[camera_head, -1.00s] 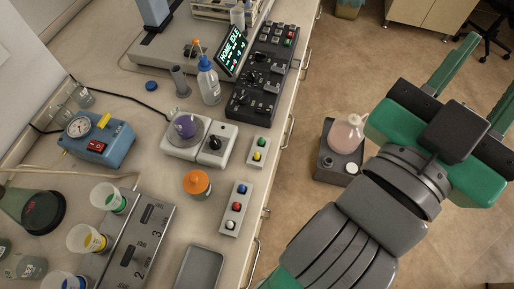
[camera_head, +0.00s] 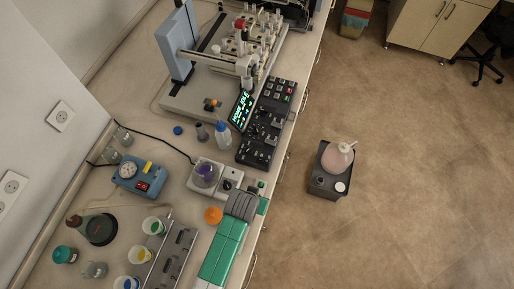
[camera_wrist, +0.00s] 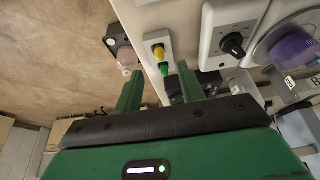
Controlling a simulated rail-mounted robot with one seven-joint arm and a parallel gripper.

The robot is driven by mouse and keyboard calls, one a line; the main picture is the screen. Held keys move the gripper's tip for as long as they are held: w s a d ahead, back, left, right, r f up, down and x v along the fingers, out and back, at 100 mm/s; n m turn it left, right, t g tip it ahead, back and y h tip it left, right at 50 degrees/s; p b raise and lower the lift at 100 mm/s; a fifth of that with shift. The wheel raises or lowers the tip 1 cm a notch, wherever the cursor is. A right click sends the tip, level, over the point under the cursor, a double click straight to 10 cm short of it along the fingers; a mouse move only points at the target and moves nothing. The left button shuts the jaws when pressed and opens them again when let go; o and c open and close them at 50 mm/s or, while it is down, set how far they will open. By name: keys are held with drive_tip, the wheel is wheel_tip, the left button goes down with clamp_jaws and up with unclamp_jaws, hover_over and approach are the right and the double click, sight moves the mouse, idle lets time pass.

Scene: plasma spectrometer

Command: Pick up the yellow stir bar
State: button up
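I cannot pick out a yellow stir bar for certain. In the head view, a cup with a yellow mark (camera_head: 139,255) stands on the left between a green-marked cup (camera_head: 153,226) and a blue-marked cup (camera_head: 127,283). Its contents are too small to tell. My gripper (camera_wrist: 158,88) shows two green fingers spread apart in the wrist view, with nothing between them. It is near a small box with yellow and green buttons (camera_wrist: 158,52). In the head view, my arm lies over the counter's right edge, and the fingers do not show clearly.
A hotplate stirrer (camera_head: 200,184) with a purple flask, an orange-capped container (camera_head: 213,215) and a steel rack (camera_head: 172,258) are near my arm. A blue gauge box (camera_head: 140,176) stands left. A black control panel (camera_head: 266,125) lies above. Floor at right is open around a pump bottle (camera_head: 335,160).

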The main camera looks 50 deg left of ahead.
drive_tip(key=shift+w+x, duration=0.1)
drive_tip(key=shift+x, duration=1.45)
drive_tip(key=shift+w+x, duration=0.15)
drive_tip(key=shift+x, duration=1.45)
drive_tip(key=shift+a+r, duration=0.1)
clamp_jaws()
